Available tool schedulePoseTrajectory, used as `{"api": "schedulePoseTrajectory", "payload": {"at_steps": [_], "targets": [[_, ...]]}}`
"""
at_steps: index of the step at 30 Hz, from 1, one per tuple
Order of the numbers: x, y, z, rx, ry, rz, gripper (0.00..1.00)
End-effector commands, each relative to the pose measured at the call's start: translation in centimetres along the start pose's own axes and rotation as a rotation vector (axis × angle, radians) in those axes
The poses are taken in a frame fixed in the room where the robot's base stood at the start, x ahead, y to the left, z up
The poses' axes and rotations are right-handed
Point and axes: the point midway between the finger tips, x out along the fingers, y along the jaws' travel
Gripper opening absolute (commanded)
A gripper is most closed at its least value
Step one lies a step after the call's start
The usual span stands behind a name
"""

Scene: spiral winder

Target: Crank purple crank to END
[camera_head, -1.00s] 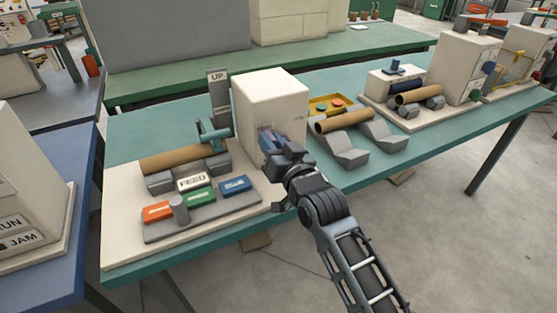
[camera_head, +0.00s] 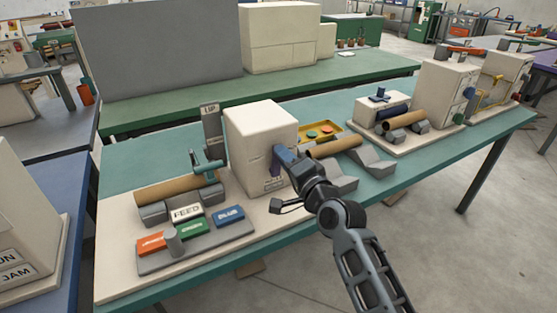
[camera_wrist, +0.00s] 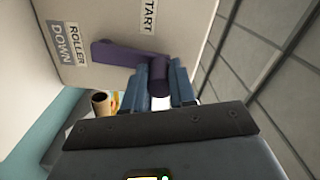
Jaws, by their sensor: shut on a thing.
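The purple crank (camera_wrist: 120,55) is mounted on the side of the white winder box (camera_head: 262,125). In the wrist view its arm reaches from the left toward its knob (camera_wrist: 160,76), near the START label (camera_wrist: 149,15). My gripper (camera_wrist: 165,85) is shut on the knob, with one finger on each side of it. The ROLLER DOWN label (camera_wrist: 70,45) is left of the crank's arm. In the head view the crank (camera_head: 278,163) is partly hidden by my gripper (camera_head: 290,160). I see no END label.
A cardboard tube (camera_head: 168,190) rests on the left cradle. FEED (camera_head: 186,213), orange, green and blue blocks lie in front of it. Another tube (camera_head: 333,148) and grey cradles stand right of the box. Open floor lies in front of the table.

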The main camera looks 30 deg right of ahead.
Motion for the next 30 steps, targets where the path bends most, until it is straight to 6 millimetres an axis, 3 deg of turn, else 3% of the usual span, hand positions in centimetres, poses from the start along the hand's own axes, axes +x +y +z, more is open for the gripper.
{"api": "schedulePoseTrajectory", "payload": {"at_steps": [12, 30], "targets": [[0.0, 1.6, -2.4, 0.397, 0.002, 0.002, 0.0], [0.0, 4.8, -4.2, 0.925, 0.002, 0.002, 0.0]]}}
